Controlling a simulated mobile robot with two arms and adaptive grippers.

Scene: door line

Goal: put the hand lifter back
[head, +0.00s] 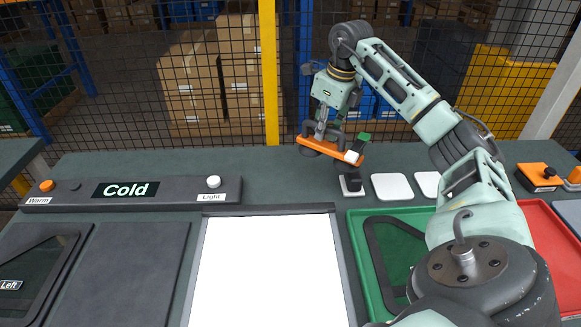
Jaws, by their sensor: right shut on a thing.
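The hand lifter (331,150), an orange bar with dark parts on and under it, hangs slightly tilted over the back of the dark workbench. My right gripper (326,133) points down and is shut on it at the top. A small green and white piece (358,148) shows at the lifter's right end. Below that end stands a small black holder with a white front (351,185). I cannot tell whether the lifter touches anything beneath it. My left gripper is out of view.
White pads (392,187) lie right of the holder. A green tray (357,250) and a red tray (550,235) sit in front, partly behind my right arm. A lit white panel (268,270) is at centre. A control strip (150,205) reads "Cold". Mesh fencing stands behind the bench.

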